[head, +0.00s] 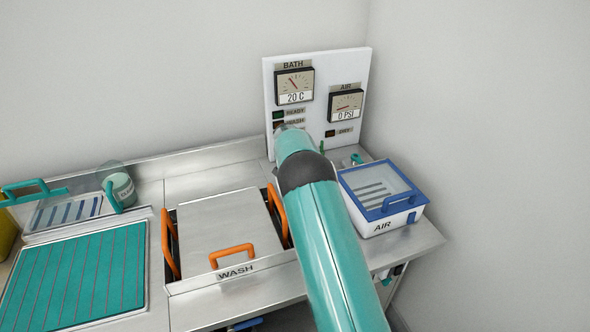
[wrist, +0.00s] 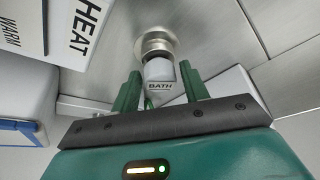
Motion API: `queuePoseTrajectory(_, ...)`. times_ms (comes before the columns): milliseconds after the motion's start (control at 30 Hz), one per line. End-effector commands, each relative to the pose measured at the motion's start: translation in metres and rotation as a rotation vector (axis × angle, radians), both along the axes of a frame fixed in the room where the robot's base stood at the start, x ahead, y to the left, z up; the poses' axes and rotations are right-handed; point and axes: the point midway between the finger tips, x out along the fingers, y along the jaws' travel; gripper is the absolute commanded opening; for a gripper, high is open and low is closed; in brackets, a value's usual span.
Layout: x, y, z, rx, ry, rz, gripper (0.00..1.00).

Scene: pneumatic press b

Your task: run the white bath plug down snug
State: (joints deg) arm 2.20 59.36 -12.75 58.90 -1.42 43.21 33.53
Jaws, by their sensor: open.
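In the wrist view the white bath plug (wrist: 160,76), marked BATH, sits at a round metal fitting (wrist: 154,43). The two green fingers of my gripper (wrist: 160,70) stand open, one on each side of the plug, with gaps showing between them and it. I cannot tell how tightly the plug is seated. In the head view my teal arm reaches toward the panel and hides the plug and my gripper.
A white panel (head: 318,72) with BATH and AIR gauges stands at the back. The steel WASH tank (head: 215,224) has orange handles. A blue-lidded AIR box (head: 384,210) is right of my arm. A ribbed teal mat (head: 75,275) lies left. HEAT lettering (wrist: 88,28) is close by.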

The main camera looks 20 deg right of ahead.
Motion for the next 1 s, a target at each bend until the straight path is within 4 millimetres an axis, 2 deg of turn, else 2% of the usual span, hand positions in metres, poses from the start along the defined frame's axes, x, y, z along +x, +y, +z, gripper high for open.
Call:
queuePoseTrajectory(200, -0.0007, -0.0011, 0.0005, 0.001, -0.001, 0.125, 0.45)
queuePoseTrajectory(433, -0.0006, -0.0011, 0.0004, 0.000, 0.000, 0.132, 0.45)
queuePoseTrajectory(667, -0.0012, -0.0027, 0.0004, 0.002, -0.001, 0.264, 0.45)
queuePoseTrajectory(1000, -0.0015, -0.0030, 0.0004, 0.002, 0.000, 0.317, 0.45)
